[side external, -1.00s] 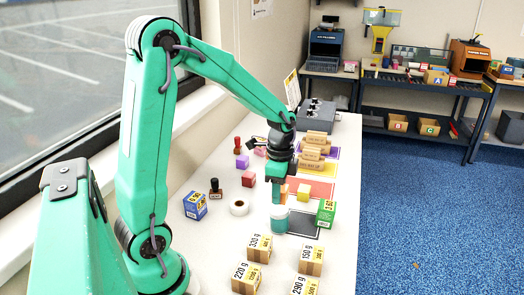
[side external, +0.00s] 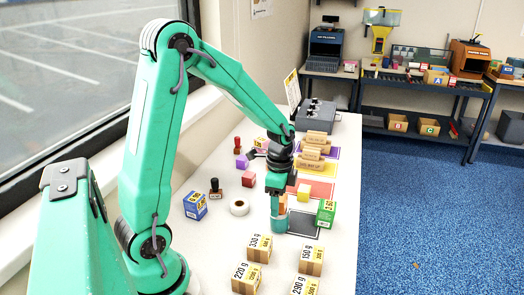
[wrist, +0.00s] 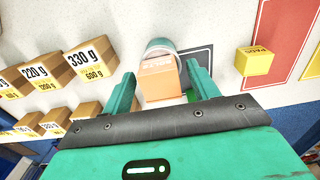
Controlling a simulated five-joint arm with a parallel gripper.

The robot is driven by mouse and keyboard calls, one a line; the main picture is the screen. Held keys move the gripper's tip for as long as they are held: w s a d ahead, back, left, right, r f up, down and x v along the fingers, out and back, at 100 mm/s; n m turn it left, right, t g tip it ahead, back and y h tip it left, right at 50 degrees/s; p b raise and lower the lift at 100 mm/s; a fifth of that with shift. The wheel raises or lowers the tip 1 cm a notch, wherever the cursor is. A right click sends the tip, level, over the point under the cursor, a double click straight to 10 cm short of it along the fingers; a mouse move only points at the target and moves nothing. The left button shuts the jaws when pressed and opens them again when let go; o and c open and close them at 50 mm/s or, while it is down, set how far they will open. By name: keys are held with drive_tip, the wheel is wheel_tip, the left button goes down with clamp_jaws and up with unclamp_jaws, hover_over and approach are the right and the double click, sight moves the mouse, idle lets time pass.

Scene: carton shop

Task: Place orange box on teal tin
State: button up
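The orange box (side external: 283,206) is above the teal tin (side external: 279,227) on the table and seems to rest on its lid; the fingers partly hide the contact in the side view. In the wrist view, the orange box (wrist: 160,80) covers most of the lid, with the tin's teal rim (wrist: 159,43) showing beyond it. My gripper (side external: 278,212) points down around the box. In the wrist view, my gripper (wrist: 162,92) has one finger on each side of the box, with a narrow gap at each side, so it looks open.
A green box (side external: 326,213) stands close to the right. A yellow box (side external: 304,192) stands behind. Several weight-marked cartons (side external: 259,247) are in front. A white tape roll (side external: 239,208) and a blue box (side external: 195,206) are left. A dark mat (side external: 304,223) lies beside the tin.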

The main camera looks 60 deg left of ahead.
wheel_tip(320, 180, up, 12)
drive_tip(key=shift+r, duration=0.15)
idle(0.7)
idle(0.5)
drive_tip(key=s+d+r+n+t, duration=0.2)
drive_tip(key=s+d+n, duration=0.2)
drive_tip(key=s, duration=0.2)
drive_tip(key=s+d+r+n+t, duration=0.2)
drive_tip(key=s+d+n+t, duration=0.1)
drive_tip(key=s+d+n, duration=0.2)
drive_tip(key=shift+s+r+t, duration=0.25)
drive_tip(key=shift+s+t, duration=0.05)
drive_tip(key=shift+s, duration=0.45)
drive_tip(key=shift+o, duration=0.4)
